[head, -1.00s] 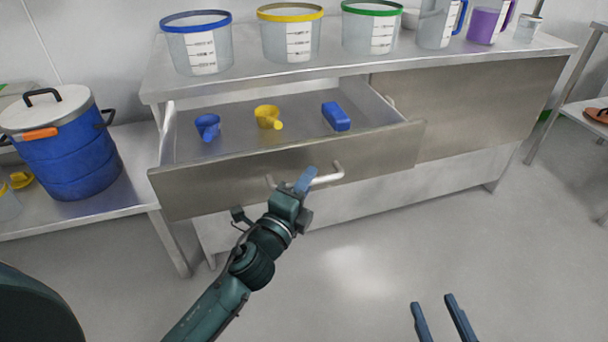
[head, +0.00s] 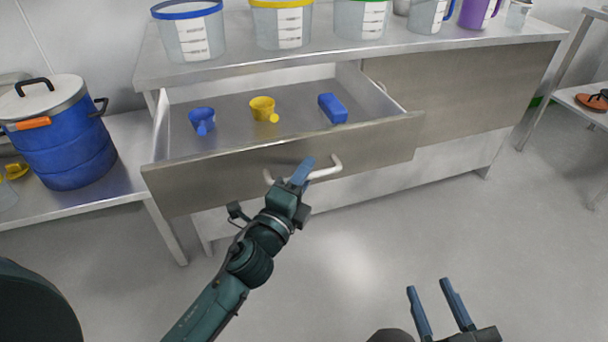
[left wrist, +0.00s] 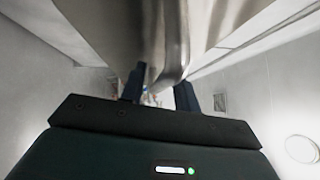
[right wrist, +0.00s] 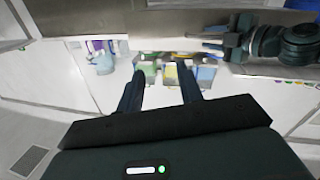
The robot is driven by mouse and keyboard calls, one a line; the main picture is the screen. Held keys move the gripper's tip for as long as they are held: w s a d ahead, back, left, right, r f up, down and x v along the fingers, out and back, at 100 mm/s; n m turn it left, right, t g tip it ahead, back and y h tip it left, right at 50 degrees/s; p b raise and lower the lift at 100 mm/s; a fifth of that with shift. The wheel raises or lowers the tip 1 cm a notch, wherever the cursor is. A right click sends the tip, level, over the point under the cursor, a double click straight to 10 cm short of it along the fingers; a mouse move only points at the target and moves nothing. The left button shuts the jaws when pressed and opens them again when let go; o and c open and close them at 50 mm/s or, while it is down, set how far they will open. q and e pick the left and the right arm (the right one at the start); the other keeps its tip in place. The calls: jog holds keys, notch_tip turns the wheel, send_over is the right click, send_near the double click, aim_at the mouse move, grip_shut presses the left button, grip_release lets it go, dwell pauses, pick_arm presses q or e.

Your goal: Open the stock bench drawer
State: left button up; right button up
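The stock bench drawer (head: 190,188) stands well pulled out from the bench, its inside showing. Its pale bar handle (head: 327,173) is on the steel front. My left gripper (head: 302,171) is at the handle, with its fingers around the bar. My right gripper (head: 433,296) is open and empty over the floor at lower right. Its two spread fingers also show in the right wrist view (right wrist: 160,92).
Tubs and jugs stand on the bench top (head: 350,52). A blue drum (head: 62,145) stands on a side table at left. Floor in front is clear.

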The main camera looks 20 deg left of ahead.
pick_arm(q)
jog(key=shift+b+v, duration=1.05)
jog(key=shift+v, duration=5.55)
pick_arm(e)
jog(key=shift+s+a+n+t+y, duration=0.35)
jog(key=shift+a+n+t+y, duration=0.2)
jog(key=shift+y, duration=0.25)
